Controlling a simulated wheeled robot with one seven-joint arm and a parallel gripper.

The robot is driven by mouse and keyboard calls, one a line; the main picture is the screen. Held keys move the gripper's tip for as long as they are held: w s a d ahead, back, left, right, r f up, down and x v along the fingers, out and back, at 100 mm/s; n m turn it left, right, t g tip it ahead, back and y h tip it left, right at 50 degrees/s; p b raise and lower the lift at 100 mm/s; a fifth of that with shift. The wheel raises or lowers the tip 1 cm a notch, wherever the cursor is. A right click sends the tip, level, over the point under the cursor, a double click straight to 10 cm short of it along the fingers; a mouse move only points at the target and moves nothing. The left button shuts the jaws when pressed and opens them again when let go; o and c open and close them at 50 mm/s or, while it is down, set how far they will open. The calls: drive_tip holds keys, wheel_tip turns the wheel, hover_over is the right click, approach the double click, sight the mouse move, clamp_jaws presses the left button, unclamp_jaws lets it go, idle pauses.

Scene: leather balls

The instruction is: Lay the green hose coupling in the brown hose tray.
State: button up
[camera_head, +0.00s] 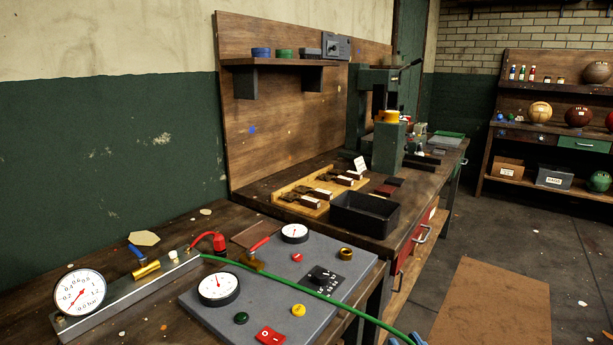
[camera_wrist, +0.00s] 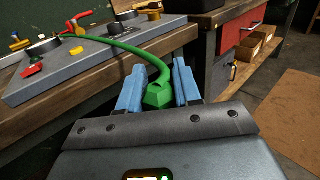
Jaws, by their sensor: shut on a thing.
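The green hose coupling (camera_wrist: 158,97) is between the blue fingers of my gripper (camera_wrist: 159,82) in the wrist view, and the gripper is shut on it. Its green hose (camera_head: 315,295) runs over the grey panel to the metal manifold bar. In the head view only the blue fingertips of my gripper (camera_head: 404,341) show at the bottom edge, right of the bench; the coupling is not clearly visible there. A flat brown tray (camera_head: 250,236), apparently the hose tray, lies on the bench behind the panel, with no coupling seen in it.
The grey panel (camera_head: 225,312) carries dials, buttons and a red switch. A red-handled brass valve (camera_head: 254,259) stands in front of the tray, and a red hose coupling (camera_head: 220,243) stands to its left. A black bin (camera_head: 364,213) is on the farther bench.

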drive_tip(key=s+d+f+m+h, duration=0.1)
drive_tip(key=s+d+f+h, duration=0.1)
drive_tip(key=s+f, duration=0.2)
drive_tip(key=s+d+f+m+h, duration=0.1)
drive_tip(key=s+d+f+h, duration=0.1)
drive_tip(key=f, duration=0.9)
drive_tip(key=shift+s+f+m+t, duration=0.3)
drive_tip(key=shift+s+m, duration=0.1)
drive_tip(key=shift+s, duration=0.5)
